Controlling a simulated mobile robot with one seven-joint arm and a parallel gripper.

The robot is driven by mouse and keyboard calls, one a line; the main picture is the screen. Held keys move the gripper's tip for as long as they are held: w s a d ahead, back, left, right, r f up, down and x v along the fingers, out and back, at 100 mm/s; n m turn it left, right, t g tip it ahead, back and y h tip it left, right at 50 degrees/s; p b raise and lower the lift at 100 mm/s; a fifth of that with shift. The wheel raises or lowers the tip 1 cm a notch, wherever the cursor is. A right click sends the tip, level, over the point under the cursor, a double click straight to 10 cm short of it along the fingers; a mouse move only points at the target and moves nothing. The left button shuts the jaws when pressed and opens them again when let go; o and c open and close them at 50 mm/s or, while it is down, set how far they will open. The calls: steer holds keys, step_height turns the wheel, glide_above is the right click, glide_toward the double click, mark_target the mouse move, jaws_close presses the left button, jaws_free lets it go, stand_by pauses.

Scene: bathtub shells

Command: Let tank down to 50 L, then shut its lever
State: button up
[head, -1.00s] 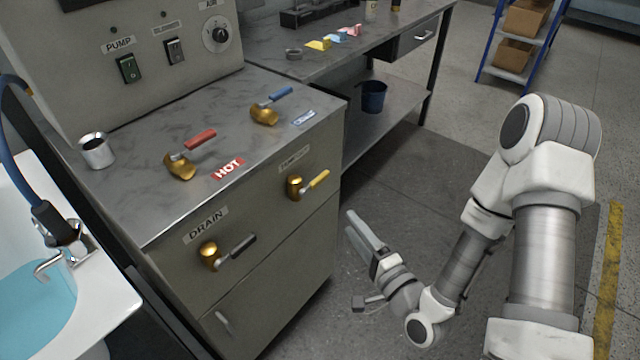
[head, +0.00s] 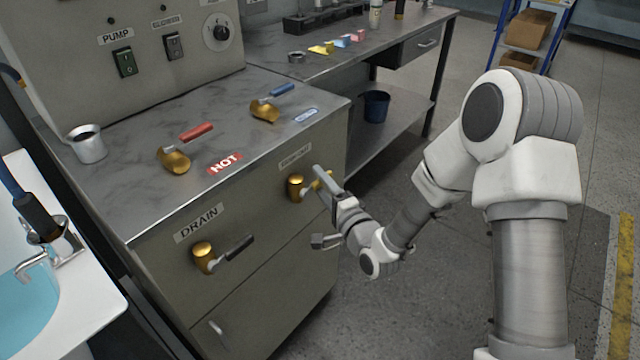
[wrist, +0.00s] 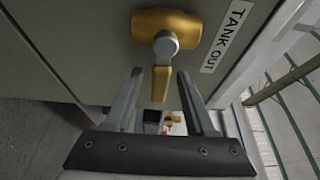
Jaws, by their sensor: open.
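The brass tank-out valve (wrist: 167,28) is on the cabinet front beside a TANK OUT label (wrist: 228,36). Its yellow lever (wrist: 160,84) points away from the brass body, toward my gripper. The valve also shows in the head view (head: 296,187), with its lever partly hidden by my fingers. My gripper (wrist: 156,74) is open, with one finger on each side of the lever and gaps visible at both sides. In the head view my gripper (head: 322,178) is at the cabinet's right front. I cannot make out a tank or a level reading.
A drain valve (head: 204,256) with a black lever (head: 238,248) is lower left on the cabinet. Red (head: 197,132) and blue (head: 272,93) levers and a metal cup (head: 87,148) are on top. A blue bucket (head: 376,107) stands behind, under the workbench.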

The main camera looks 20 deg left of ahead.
steer(key=shift+w+a, duration=0.25)
jaws_close()
stand_by(1.4)
